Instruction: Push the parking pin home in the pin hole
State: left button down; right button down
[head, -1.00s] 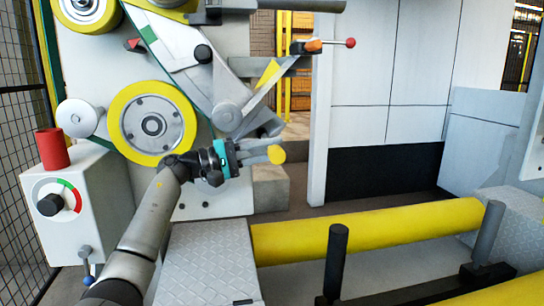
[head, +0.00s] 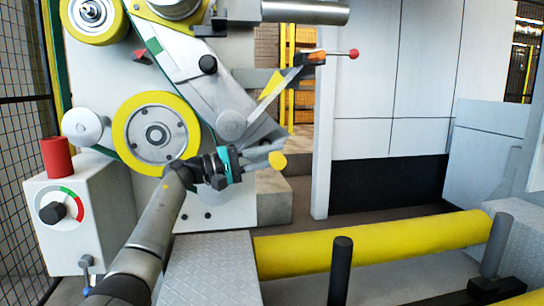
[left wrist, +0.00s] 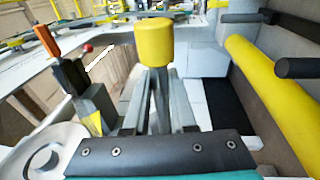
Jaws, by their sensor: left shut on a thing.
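The parking pin shows as a yellow knob (head: 277,160) at the tips of my left gripper (head: 262,157). In the left wrist view the yellow knob (left wrist: 154,44) stands upright at the far end of my left gripper's two grey fingers (left wrist: 158,95). The gripper is shut on it; a grey shaft shows below the knob between the fingers. The gripper is in front of the machine's swing arm, just below and right of its round pivot (head: 231,125). I cannot make out the pin hole in either view. My right gripper is not in view.
A lever with an orange grip (head: 312,57) and a red ball end sticks out above the gripper. A yellow-rimmed wheel (head: 155,133) is left of it. A control box (head: 75,225), a yellow roller (head: 375,243) and a dark post (head: 341,270) stand around. A mesh fence borders the left.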

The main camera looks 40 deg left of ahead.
pick_arm(q)
jog(key=shift+b, duration=0.45)
jog(key=shift+w+a+r, duration=0.15)
jog(key=shift+a, duration=0.1)
dwell(3.3)
dwell(1.4)
dwell(1.3)
jog(key=shift+w+a, duration=0.5)
jog(key=shift+a, duration=0.1)
jog(key=shift+w+a, duration=0.45)
jog(key=shift+a, duration=0.1)
